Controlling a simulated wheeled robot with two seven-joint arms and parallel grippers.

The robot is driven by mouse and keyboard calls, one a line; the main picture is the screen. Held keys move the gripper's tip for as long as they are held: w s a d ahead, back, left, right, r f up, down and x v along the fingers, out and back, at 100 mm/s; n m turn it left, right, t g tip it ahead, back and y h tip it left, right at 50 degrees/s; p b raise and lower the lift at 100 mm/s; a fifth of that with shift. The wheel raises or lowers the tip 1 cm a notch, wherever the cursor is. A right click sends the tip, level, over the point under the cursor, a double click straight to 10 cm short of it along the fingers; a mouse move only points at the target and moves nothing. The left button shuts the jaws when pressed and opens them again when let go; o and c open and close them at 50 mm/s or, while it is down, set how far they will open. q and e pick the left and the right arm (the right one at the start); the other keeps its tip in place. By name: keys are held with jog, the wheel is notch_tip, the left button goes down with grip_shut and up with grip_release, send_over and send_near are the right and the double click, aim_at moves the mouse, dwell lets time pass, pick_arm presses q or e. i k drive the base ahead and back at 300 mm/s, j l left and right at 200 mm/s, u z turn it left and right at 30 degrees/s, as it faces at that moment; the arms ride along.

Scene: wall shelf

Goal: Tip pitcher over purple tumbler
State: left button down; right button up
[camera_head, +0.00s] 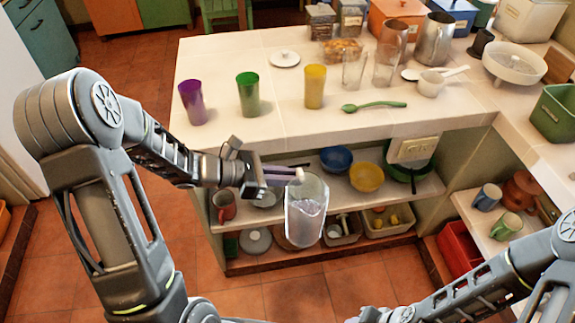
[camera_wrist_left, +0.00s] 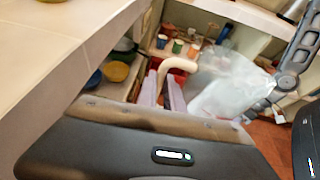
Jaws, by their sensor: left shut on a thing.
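The purple tumbler (camera_head: 192,102) stands upright at the left end of the white counter, beside a green tumbler (camera_head: 248,93) and a yellow tumbler (camera_head: 314,86). My left gripper (camera_head: 288,178) is shut on the handle of the clear pitcher (camera_head: 306,212). The pitcher is held roughly upright in front of the counter, below its top, to the right of the purple tumbler and apart from it. Something pale is inside it. In the left wrist view, the fingers (camera_wrist_left: 165,93) close on the pale handle, and the pitcher (camera_wrist_left: 225,85) is blurred.
A green spoon (camera_head: 375,106), clear glasses (camera_head: 354,70) and a metal jug (camera_head: 435,40) are on the counter. The counter's front edge (camera_head: 330,137) lies behind the pitcher. Bowls (camera_head: 366,177) fill the shelf below. My right arm is at lower right.

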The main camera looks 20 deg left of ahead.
aim_at(190, 91)
jog(key=u, duration=1.5)
jog(key=i+l, duration=0.2)
jog(key=i, duration=0.3)
